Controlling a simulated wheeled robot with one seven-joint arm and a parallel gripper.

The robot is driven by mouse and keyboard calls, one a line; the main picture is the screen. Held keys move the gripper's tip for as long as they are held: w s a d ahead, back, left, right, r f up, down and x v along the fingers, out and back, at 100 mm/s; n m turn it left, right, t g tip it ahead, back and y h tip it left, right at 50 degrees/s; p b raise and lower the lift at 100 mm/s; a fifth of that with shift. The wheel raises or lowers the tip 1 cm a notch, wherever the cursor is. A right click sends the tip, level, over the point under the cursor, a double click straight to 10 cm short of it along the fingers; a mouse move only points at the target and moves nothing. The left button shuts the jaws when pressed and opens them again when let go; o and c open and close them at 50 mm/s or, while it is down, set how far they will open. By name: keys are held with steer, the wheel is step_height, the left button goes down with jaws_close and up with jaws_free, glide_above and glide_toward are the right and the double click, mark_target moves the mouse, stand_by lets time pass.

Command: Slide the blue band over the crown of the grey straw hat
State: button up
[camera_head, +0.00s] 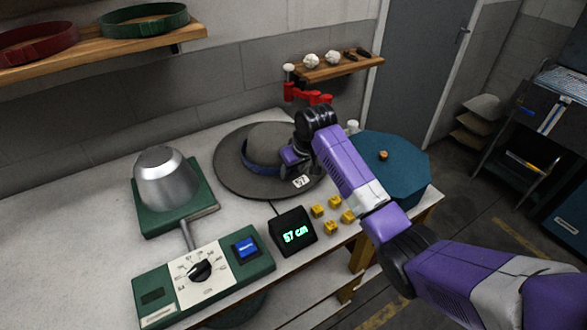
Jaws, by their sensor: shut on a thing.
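The grey straw hat (229,166) lies brim down on the white bench, with a small tag reading 57 on the front of its brim. The blue band (256,166) shows on the left and front of the crown, low down near the brim. My gripper (288,163) is at the right side of the crown, shut on the band. The purple arm hides the fingertips, the right side of the crown and the band's far part, so I cannot tell whether the band sits level all round.
A metal block (164,175) on a green press stands left, its dial panel (203,270) in front. A blue octagonal box (398,170) stands right. A shelf (340,67) hangs behind.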

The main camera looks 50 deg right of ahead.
steer(key=o, duration=1.4)
steer(key=v, duration=0.7)
steer(key=shift+r+b, duration=0.3)
steer(key=shift+r, duration=0.1)
steer(key=shift+s, duration=0.15)
